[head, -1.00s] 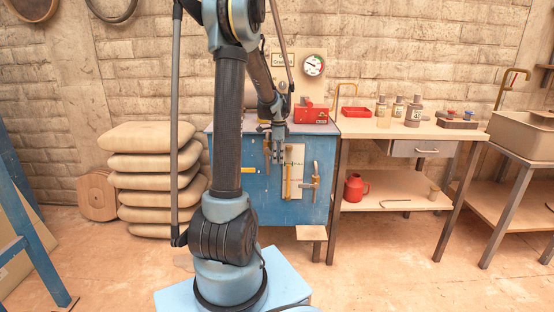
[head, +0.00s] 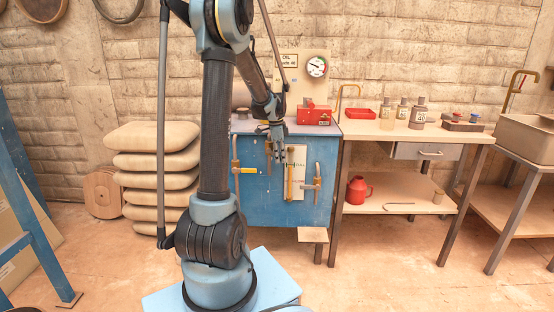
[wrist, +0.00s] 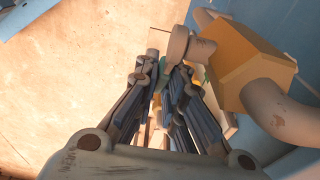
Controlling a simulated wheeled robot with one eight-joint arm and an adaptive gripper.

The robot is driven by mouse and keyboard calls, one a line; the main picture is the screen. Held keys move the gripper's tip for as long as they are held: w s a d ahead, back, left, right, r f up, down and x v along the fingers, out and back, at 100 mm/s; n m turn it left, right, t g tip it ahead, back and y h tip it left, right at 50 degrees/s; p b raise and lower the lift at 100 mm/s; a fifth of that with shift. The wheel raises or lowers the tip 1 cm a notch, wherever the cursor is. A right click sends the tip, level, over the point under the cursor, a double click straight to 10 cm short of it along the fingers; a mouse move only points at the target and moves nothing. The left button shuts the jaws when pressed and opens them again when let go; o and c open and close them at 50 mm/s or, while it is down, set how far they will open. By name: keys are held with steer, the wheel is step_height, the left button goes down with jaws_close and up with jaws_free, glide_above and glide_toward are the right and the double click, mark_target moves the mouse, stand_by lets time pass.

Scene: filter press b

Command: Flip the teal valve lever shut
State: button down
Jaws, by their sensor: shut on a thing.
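My gripper (head: 277,146) is at the upper front of the blue cabinet (head: 262,203), pointing down. In the wrist view my gripper (wrist: 158,105) has its fingers close together around something narrow, which looks like the lever. A brass-yellow valve body (wrist: 250,65) with grey-brown pipe ends sits just right of the fingers.
Brass pipes with valves (head: 317,184) run down the cabinet front beside a pale panel (head: 296,172). A red box (head: 314,116) and a gauge (head: 317,67) are above. A workbench (head: 390,128) stands right, stacked sacks (head: 155,165) left.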

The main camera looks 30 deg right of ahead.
steer(key=c, duration=1.7)
jaws_free()
steer(key=shift+w, duration=0.1)
steer(key=r, duration=0.8)
steer(key=w+a+r, duration=0.1)
steer(key=r, duration=0.2)
steer(key=shift+a+r, duration=0.1)
steer(key=shift+r, duration=0.3)
